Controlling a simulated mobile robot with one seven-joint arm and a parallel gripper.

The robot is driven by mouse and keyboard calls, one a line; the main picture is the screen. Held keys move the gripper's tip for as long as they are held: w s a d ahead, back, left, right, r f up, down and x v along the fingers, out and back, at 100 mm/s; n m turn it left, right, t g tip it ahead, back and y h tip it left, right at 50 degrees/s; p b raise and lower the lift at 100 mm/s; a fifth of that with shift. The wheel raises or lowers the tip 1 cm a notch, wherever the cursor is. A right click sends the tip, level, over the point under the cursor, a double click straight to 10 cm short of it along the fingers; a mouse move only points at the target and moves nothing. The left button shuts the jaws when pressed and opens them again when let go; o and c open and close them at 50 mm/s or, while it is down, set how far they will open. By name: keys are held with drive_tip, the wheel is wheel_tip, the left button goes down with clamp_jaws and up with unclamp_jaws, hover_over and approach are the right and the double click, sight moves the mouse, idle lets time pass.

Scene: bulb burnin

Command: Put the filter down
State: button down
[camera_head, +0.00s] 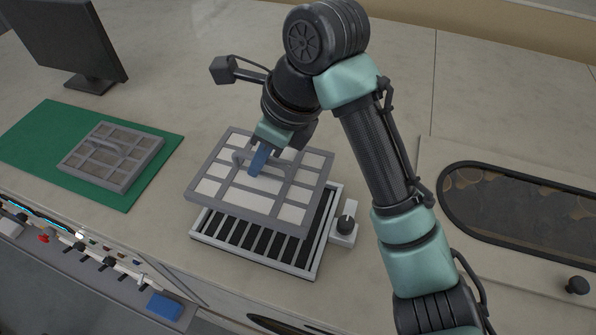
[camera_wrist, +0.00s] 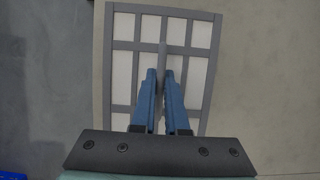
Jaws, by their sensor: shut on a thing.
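A clean filter (camera_head: 230,195) with a grey frame, white panels and a handle is in my gripper (camera_head: 258,162). The filter is above a slatted grey tray (camera_head: 255,240), slightly tilted and offset toward the back left, covering much of it. I cannot tell whether its edge touches the tray. In the wrist view the blue fingers of my gripper (camera_wrist: 160,75) are closed on the handle at the middle of the filter (camera_wrist: 122,65). A second filter (camera_head: 112,156), with darker, dirty panels and a handle, lies on a green mat (camera_head: 40,133) at the left.
A monitor (camera_head: 75,40) stands at the back left. A dark-rimmed oval window (camera_head: 520,210) is at the right. A control panel (camera_head: 90,250) runs along the front left. The counter behind is clear.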

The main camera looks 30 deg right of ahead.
sight(289, 167)
drive_tip(key=shift+s+d+f, duration=0.1)
drive_tip(key=shift+s+f, duration=0.1)
drive_tip(key=shift+s, duration=0.05)
wheel_tip(289, 167, down, 5)
drive_tip(key=shift+w+f, duration=0.1)
drive_tip(key=shift+w, duration=0.05)
drive_tip(key=shift+f+p, duration=0.45)
drive_tip(key=shift+f, duration=1.8)
drive_tip(key=shift+f, duration=0.1)
drive_tip(key=c, duration=0.9)
unclamp_jaws()
drive_tip(key=shift+c, duration=0.2)
drive_tip(key=v, duration=1.2)
